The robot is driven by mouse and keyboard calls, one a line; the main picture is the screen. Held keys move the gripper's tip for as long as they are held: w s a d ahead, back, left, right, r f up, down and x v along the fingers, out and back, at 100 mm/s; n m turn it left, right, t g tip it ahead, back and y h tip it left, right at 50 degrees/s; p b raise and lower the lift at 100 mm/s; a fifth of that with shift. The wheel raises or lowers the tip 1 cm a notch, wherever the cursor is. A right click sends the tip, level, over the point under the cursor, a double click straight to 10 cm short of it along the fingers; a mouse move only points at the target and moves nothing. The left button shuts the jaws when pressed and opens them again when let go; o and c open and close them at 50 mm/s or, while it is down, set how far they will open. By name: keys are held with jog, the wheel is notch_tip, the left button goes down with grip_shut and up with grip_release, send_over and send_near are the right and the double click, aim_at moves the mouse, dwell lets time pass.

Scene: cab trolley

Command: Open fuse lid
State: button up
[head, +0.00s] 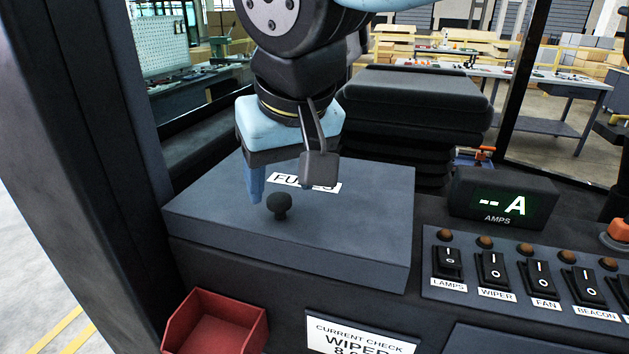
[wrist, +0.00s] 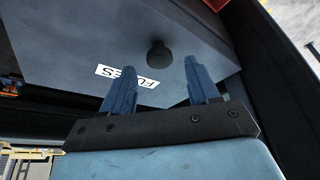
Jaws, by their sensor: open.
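The fuse lid (head: 350,215) is a flat dark grey cover labelled FUSES (head: 290,182). It looks shut, lying flat on its box. A round black knob (head: 280,206) stands on the lid near its front. In the wrist view the knob (wrist: 159,54) shows just beyond the gap between the fingers, with the lid (wrist: 90,45) behind it. My gripper (head: 281,194) is open and empty, pointing down over the lid, close behind the knob. Its two blue fingers also show in the wrist view (wrist: 160,66). Whether a finger touches the knob or lid I cannot tell.
A red bin (head: 215,322) sits in front of the lid, beside a current-check card (head: 360,338). To the right are an AMPS display (head: 503,200) and a row of rocker switches (head: 492,270). A dark cab post (head: 85,130) stands at the left. A black seat (head: 415,100) is behind.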

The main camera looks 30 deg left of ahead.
jog(key=shift+x, duration=1.45)
jog(key=shift+c, duration=0.4)
grip_shut()
